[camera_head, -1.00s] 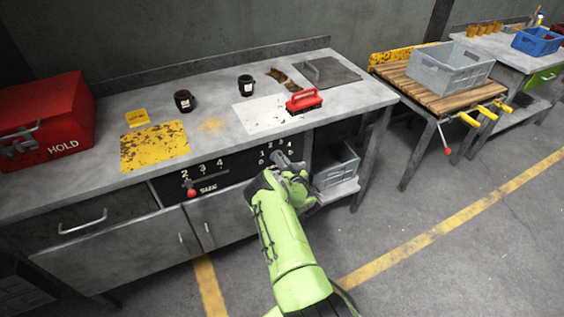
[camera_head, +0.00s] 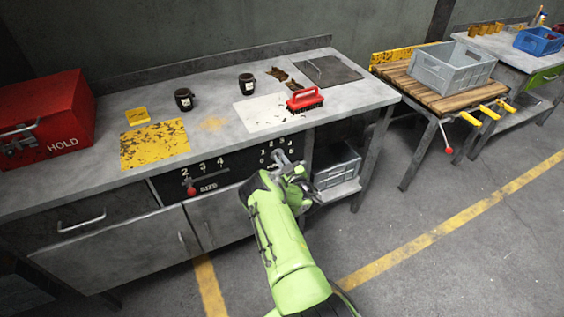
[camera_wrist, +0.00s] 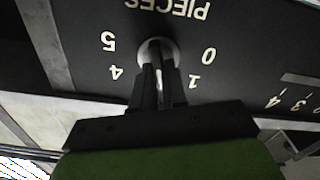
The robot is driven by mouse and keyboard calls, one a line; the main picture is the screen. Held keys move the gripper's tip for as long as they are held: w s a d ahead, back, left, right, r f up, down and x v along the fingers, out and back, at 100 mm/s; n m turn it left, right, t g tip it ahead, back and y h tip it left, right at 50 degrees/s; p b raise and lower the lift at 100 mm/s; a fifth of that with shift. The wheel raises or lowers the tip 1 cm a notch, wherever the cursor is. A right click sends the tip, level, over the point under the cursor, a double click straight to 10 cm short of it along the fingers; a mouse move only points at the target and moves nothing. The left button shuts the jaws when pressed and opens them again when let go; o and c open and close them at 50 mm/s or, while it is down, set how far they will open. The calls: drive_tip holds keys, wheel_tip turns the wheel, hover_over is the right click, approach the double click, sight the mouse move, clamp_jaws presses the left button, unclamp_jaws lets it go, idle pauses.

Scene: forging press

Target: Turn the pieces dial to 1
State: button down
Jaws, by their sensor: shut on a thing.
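The pieces dial (camera_wrist: 146,48) is a round pale metal knob on a black panel (camera_wrist: 240,60), with the label PIECES upside down in the wrist view. The figures 0 and 1 show on its right there, and 4 and 5 on its left. My gripper (camera_wrist: 158,72) is shut on the dial, its two dark fingers over the knob. The fingers hide the dial's lower part and the figures between 1 and 4. I cannot tell where the pointer stands. In the head view my gripper (camera_head: 284,160) is at the right end of the panel, under the bench top.
A lever with a red knob (camera_head: 191,191) sits on the same panel, left of the dial. A grey crate (camera_head: 338,168) stands on the shelf at right. A red brush (camera_head: 304,100) and two dark mugs (camera_head: 184,99) are on the bench top (camera_head: 225,92).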

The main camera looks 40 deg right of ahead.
drive_tip(key=shift+a+f+n+b, duration=0.15)
drive_tip(key=shift+n+b, duration=0.5)
drive_tip(key=shift+n, duration=1.25)
drive_tip(key=shift+a+f+n+b, duration=0.15)
drive_tip(key=shift+n+b, duration=0.5)
drive_tip(key=shift+n, duration=1.25)
drive_tip(key=shift+d, duration=0.1)
drive_tip(key=c, duration=1.2)
unclamp_jaws()
drive_tip(key=shift+r+n, duration=0.1)
drive_tip(key=shift+n, duration=0.2)
drive_tip(key=shift+o, duration=0.2)
drive_tip(key=p+v, duration=1.5)
drive_tip(key=p, duration=0.1)
drive_tip(key=shift+s, duration=0.35)
